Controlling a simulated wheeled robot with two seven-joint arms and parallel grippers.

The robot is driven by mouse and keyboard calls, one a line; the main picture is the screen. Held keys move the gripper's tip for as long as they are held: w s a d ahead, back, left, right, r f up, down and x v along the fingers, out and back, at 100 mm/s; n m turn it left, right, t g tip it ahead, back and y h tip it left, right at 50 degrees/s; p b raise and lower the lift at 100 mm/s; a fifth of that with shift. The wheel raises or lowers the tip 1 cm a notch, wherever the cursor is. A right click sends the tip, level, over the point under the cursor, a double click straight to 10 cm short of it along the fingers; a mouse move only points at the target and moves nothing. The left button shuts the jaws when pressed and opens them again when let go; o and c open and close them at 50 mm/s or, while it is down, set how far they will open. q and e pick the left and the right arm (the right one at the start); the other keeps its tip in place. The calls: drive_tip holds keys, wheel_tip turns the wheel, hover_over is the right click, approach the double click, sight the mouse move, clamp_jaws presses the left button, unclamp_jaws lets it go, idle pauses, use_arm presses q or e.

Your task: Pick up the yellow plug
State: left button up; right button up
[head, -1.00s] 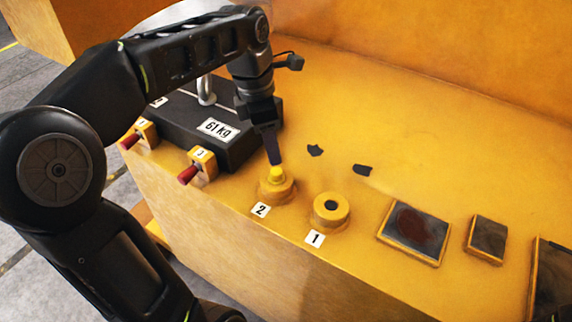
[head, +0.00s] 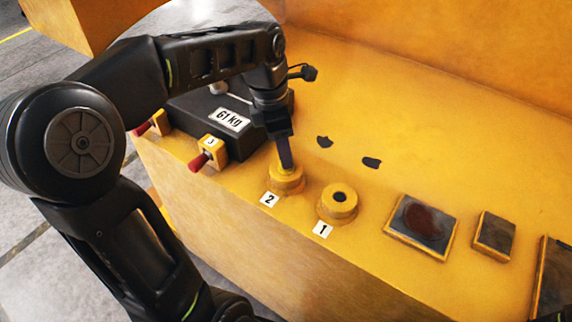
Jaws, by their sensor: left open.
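The yellow plug (head: 287,171) stands in the round yellow socket marked 2 (head: 286,182). Only a small part of it shows, because my left gripper (head: 287,163) covers most of it. My left gripper comes down from above with its fingers at the plug. It is open; whether the fingers touch the plug I cannot tell. The round yellow socket marked 1 (head: 338,202), to the right, shows an empty dark hole. My right gripper is not in view.
A dark block labelled 61 kg (head: 232,119) stands behind and left of socket 2. Red-handled yellow fittings (head: 209,153) sit along the left edge. Two black flakes (head: 371,162) lie behind the sockets. Framed dark plates (head: 422,225) are at the right.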

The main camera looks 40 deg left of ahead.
use_arm(q)
wheel_tip(320, 180, down, 4)
drive_tip(key=shift+w+d+r, duration=0.1)
drive_tip(key=shift+w+r, duration=0.05)
drive_tip(key=shift+c, duration=0.2)
idle(0.4)
clamp_jaws()
idle(0.3)
